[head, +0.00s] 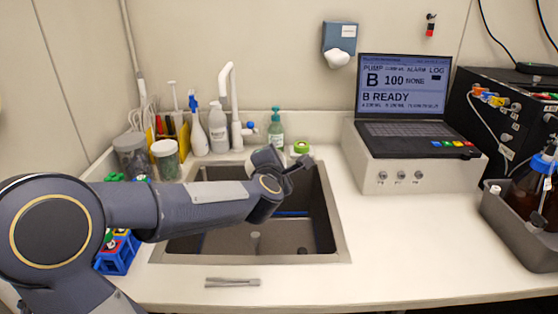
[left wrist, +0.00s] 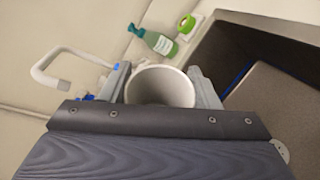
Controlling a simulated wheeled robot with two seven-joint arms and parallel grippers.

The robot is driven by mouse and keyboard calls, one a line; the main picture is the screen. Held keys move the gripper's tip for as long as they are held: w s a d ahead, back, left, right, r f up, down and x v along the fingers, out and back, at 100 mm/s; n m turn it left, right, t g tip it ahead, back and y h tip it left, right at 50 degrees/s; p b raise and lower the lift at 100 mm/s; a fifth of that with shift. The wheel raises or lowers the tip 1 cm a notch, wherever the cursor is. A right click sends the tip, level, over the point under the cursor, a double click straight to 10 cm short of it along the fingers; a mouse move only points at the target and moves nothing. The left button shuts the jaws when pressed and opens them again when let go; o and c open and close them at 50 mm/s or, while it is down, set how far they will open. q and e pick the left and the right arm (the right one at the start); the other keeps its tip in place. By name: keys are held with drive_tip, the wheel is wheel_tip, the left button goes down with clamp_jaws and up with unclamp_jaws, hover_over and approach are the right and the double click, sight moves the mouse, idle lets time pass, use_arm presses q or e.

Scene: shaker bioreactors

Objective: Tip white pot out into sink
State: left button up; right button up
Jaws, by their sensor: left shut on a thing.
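The white pot (left wrist: 162,88) is held between the two fingers of my left gripper (left wrist: 165,88) in the left wrist view, with its round open mouth facing the camera. In the head view the pot (head: 264,156) shows only in part behind my left gripper (head: 280,168), over the back part of the sink (head: 340,235). What is inside the pot is hidden, and I cannot tell how far it is tilted. The sink is a dark rectangular basin set in the counter. My right gripper is out of view.
Behind the sink stand a white tap (head: 233,105), white bottles (head: 218,128) and a green soap bottle (head: 276,128). A grey box with a laptop (head: 405,100) stands to the right. Tweezers (head: 232,283) lie in front. A blue rack (head: 118,255) is at left.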

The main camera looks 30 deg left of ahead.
use_arm(q)
drive_tip(key=shift+a+r+n+g, duration=0.3)
drive_tip(key=shift+r+n, duration=0.1)
drive_tip(key=shift+n, duration=0.2)
drive_tip(key=shift+r+n+h+p, duration=0.35)
drive_tip(key=shift+n+h+p, duration=0.35)
drive_tip(key=shift+a+r+n+h+p, duration=0.15)
drive_tip(key=shift+r+n+h+p, duration=0.25)
drive_tip(key=shift+r+n+p, duration=0.3)
drive_tip(key=shift+a+f+n+g+b, duration=0.35)
drive_tip(key=shift+f+b, duration=0.15)
drive_tip(key=shift+f, duration=0.2)
drive_tip(key=shift+a+f+n+h+b, duration=0.5)
drive_tip(key=shift+a+f+b, duration=0.4)
drive_tip(key=shift+f+b, duration=0.15)
drive_tip(key=shift+a+f+n+h+b, duration=0.2)
drive_tip(key=shift+a+f+b, duration=0.15)
drive_tip(key=shift+f+b, duration=0.15)
drive_tip(key=shift+a+f+n+h+b, duration=0.15)
drive_tip(key=shift+a+f+b, duration=0.2)
drive_tip(key=shift+f, duration=0.3)
drive_tip(key=shift+a+f+n+h+b, duration=0.2)
drive_tip(key=shift+a+f+b, duration=0.1)
drive_tip(key=shift+f+b, duration=0.2)
drive_tip(key=shift+s+a+f+n, duration=0.1)
drive_tip(key=shift+a+f+n, duration=0.05)
drive_tip(key=shift+f+n, duration=0.15)
drive_tip(key=shift+f+n+h, duration=0.15)
drive_tip(key=shift+n+h, duration=0.3)
drive_tip(key=shift+n, duration=0.05)
